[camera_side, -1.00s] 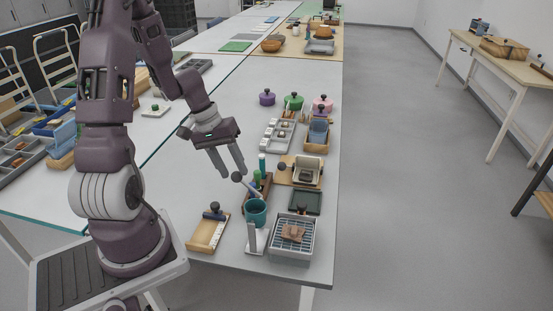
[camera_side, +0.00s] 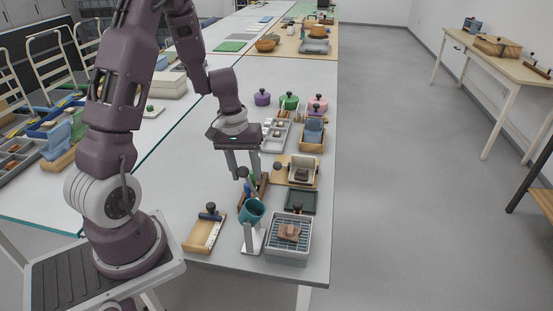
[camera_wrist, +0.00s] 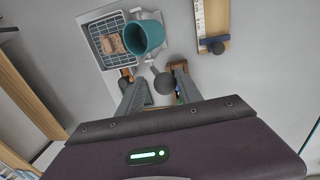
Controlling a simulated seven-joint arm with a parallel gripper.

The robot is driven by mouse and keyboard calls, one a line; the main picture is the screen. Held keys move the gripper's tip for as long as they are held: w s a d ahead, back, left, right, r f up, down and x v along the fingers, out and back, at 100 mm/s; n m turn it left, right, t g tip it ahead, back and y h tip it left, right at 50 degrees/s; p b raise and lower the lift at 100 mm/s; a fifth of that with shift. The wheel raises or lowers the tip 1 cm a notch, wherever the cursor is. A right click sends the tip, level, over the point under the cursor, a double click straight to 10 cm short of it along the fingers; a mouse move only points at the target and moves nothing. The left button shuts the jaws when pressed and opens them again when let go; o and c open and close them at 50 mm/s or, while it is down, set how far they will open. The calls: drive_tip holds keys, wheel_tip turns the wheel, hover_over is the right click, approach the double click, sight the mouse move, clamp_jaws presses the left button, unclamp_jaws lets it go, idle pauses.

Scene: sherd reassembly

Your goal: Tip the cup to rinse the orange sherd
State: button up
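The teal cup (camera_side: 249,215) sits on a pale stand (camera_side: 249,238) and leans toward the rinsing tray at its right. A lever with a dark round knob (camera_side: 243,172) rises from the cup. My gripper (camera_side: 244,174) points down with its fingers apart on either side of the knob. The wrist view shows the knob (camera_wrist: 165,83) between the fingers; whether either finger touches it is unclear. The orange sherd (camera_side: 290,232) looks brownish and lies on the tray's grid, also visible beside the cup (camera_wrist: 148,38) in the wrist view (camera_wrist: 112,44). Water is not visible.
The grey rinsing tray (camera_side: 287,254) stands near the table's front right edge. A wooden board with a dark knob (camera_side: 203,236) lies left of the cup. A dark green tray (camera_side: 301,202) and a wooden holder (camera_side: 305,169) stand behind. Bare table lies at left.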

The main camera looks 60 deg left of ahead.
drive_tip(key=shift+w+d+r, duration=0.2)
drive_tip(key=shift+w+d, duration=0.35)
drive_tip(key=w+d+r+g+y, duration=0.2)
drive_tip(key=w+d+r, duration=0.2)
drive_tip(key=shift+w+d+r+g+y, duration=0.15)
drive_tip(key=shift+w+d+g+y, duration=0.15)
idle(0.6)
